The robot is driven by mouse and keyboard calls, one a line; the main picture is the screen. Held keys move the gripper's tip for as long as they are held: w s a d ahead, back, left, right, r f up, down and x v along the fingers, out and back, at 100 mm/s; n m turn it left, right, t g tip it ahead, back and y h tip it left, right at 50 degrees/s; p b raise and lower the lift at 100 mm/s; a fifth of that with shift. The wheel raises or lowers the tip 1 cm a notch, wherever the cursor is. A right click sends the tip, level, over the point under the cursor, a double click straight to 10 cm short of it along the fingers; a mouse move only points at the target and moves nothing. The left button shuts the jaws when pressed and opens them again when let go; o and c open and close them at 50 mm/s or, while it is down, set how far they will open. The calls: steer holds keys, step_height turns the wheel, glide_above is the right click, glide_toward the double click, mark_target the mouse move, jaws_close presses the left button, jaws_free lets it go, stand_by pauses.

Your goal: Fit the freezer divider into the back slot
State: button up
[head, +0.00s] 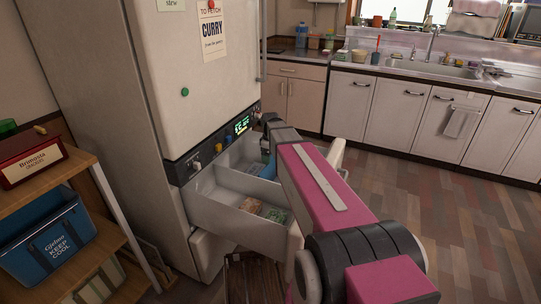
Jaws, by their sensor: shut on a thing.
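The freezer drawer (232,226) is pulled out from the lower part of the white fridge in the head view. A pale upright panel, which looks like the freezer divider (248,184), stands across the drawer between its back and front parts. I cannot tell whether it is seated in a slot. My gripper (271,147) is at the end of the arm, low over the drawer's right part, and is shut on the divider. Its fingertips and the divider's right end are mostly hidden by my arm. The back slot cannot be made out.
Frozen packets (262,210) lie in the drawer's front part, and something blue (268,168) is behind the divider. A wooden shelf (75,165) with a blue cooler box (48,238) stands at left. A stool (252,278) is below the drawer. The floor at right is clear.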

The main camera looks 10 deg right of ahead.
steer(key=o, duration=1.1)
steer(key=shift+o, duration=0.2)
steer(key=shift+r, duration=0.1)
step_height(320, 180, up, 11)
steer(key=shift+f, duration=0.2)
